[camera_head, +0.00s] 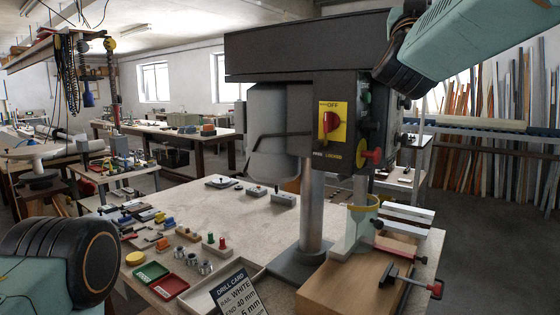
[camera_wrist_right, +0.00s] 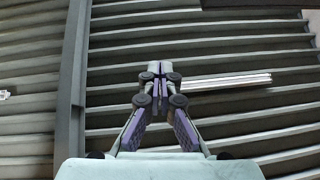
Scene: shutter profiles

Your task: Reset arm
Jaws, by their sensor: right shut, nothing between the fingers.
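My right gripper (camera_wrist_right: 155,68) shows in the right wrist view, its two purple and grey fingers closed together at the tips with nothing between them. It is in front of rows of grey slats (camera_wrist_right: 210,115). A pale narrow strip (camera_wrist_right: 225,81) lies along the slats just right of the fingertips; I cannot tell how far off it is. In the head view my right arm comes in at the top right and my left arm at the lower left. Neither gripper shows there.
A drill press (camera_head: 305,85) with a yellow switch plate (camera_head: 333,128) stands on the workbench (camera_head: 235,222). A wooden block (camera_head: 350,288), a red-handled clamp (camera_head: 408,281), a drill card (camera_head: 238,297) and small coloured parts are around it. Open floor (camera_head: 475,235) is at the right.

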